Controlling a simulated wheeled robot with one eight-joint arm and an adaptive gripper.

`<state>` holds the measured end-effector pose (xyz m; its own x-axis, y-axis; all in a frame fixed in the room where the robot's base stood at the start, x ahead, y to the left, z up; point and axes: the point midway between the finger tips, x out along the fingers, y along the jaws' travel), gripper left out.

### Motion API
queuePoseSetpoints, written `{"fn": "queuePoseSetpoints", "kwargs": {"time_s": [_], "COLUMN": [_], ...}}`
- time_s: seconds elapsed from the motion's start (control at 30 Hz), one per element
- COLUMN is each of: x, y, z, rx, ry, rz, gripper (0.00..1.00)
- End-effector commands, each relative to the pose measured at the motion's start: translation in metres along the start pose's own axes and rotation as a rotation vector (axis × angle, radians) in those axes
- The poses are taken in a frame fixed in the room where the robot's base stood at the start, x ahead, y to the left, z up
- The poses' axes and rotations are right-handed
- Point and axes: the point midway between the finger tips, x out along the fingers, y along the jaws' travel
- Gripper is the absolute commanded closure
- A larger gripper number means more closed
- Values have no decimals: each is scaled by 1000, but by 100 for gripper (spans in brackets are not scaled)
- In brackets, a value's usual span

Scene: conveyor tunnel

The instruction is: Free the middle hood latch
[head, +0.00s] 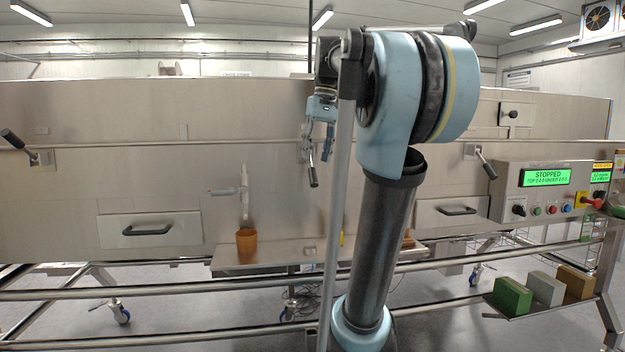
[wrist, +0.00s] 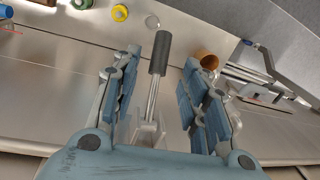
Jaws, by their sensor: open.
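The middle hood latch has a lever with a black grip (head: 313,178) that hangs down on the steel hood front in the head view. In the wrist view its dark grip (wrist: 159,52), metal rod and bracket (wrist: 147,131) lie between my fingers. My gripper (head: 317,146) is open around the lever, with one finger on each side; it also shows in the wrist view (wrist: 161,60). A gap shows between the rod and both fingers. In the head view my fingers partly hide the latch's upper part and bracket.
The left latch lever (head: 14,140) points up-left; the right latch lever (head: 485,164) points down-right. An orange cup (head: 246,246) stands on a shelf (head: 275,261) below the hood. The control panel (head: 543,178) reads STOPPED. Rails (head: 150,293) run across the front.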

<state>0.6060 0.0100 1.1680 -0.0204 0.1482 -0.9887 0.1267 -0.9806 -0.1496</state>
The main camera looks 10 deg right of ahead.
Motion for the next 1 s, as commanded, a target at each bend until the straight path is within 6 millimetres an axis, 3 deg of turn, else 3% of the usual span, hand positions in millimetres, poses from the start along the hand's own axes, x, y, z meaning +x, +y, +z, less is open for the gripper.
{"fn": "queuePoseSetpoints", "kwargs": {"time_s": [0.2, 0.4, 0.87, 1.0], "x": [38, 64, 75, 75], "y": [0, 0, 1, 1], "z": [0, 0, 0, 0], "rx": [0, 0, 2, 3], "ry": [0, 0, 0, 1], "rz": [0, 0, 0, 0], "gripper": [60, 60, 60, 87]}}
